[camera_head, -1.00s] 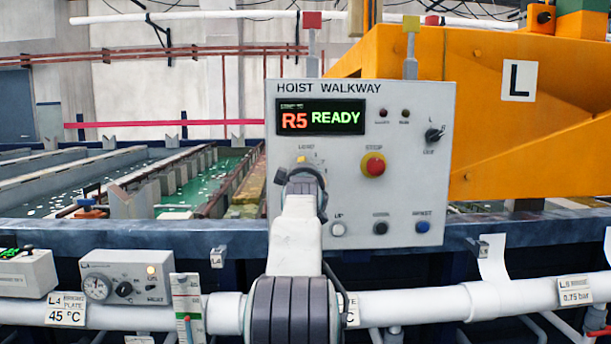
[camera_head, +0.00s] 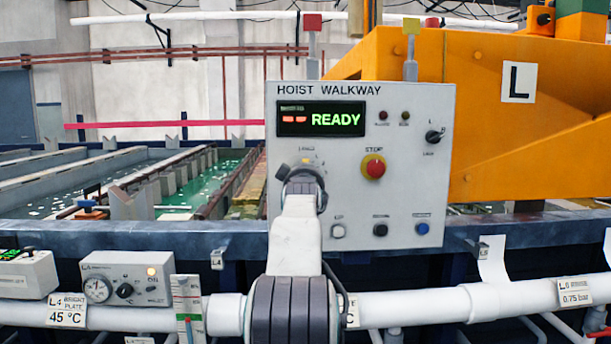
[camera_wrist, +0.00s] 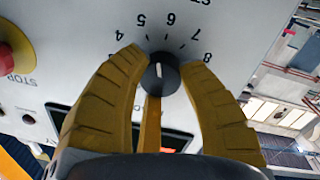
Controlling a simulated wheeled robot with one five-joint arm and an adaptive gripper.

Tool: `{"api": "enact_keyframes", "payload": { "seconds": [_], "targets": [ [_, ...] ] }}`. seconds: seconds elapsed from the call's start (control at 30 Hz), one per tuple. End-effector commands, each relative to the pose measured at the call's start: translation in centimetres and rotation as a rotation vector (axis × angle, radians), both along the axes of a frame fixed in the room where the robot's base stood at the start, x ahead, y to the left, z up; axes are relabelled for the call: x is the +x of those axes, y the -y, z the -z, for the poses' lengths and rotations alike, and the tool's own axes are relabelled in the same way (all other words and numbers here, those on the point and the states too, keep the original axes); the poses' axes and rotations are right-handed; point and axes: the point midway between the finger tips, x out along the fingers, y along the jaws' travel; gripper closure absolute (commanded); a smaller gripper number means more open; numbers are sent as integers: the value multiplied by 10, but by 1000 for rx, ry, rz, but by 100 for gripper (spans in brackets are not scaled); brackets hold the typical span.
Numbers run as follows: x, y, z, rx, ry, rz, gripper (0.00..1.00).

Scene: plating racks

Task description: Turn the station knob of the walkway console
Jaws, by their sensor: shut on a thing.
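The walkway console (camera_head: 345,205) is a pale grey panel headed HOIST WALKWAY, facing me. Its display (camera_head: 321,118) shows two red dashes and a green READY. The station knob (camera_wrist: 164,84) is round and black with a white pointer line, seen in the wrist view. Numbers 4 to 8 ring it, upside down there; the pointer looks to be near 6. My gripper (camera_wrist: 162,66) has its yellow fingers closed around the knob. In the head view my arm hides the knob and most of the gripper.
A red STOP button (camera_head: 373,167) sits right of my gripper on the console. A black selector (camera_head: 433,137) and a row of push buttons (camera_head: 380,230) are also on the panel. A white pipe (camera_head: 420,305) runs below. An orange hoist frame (camera_head: 540,130) stands behind.

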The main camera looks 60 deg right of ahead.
Motion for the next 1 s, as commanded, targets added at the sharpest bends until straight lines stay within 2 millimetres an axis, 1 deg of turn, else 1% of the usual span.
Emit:
{"api": "enact_keyframes", "payload": {
  "seconds": [0.03, 0.43, 0.7, 1.0],
  "targets": [
    [0, 1, 4, 27, 22, 1, 96],
    [2, 1, 5, 143, 200, 6, 96],
    [2, 1, 6, 169, 239, 7, 96],
    [2, 0, 7, 171, 241, 7, 96]
  ]
}}
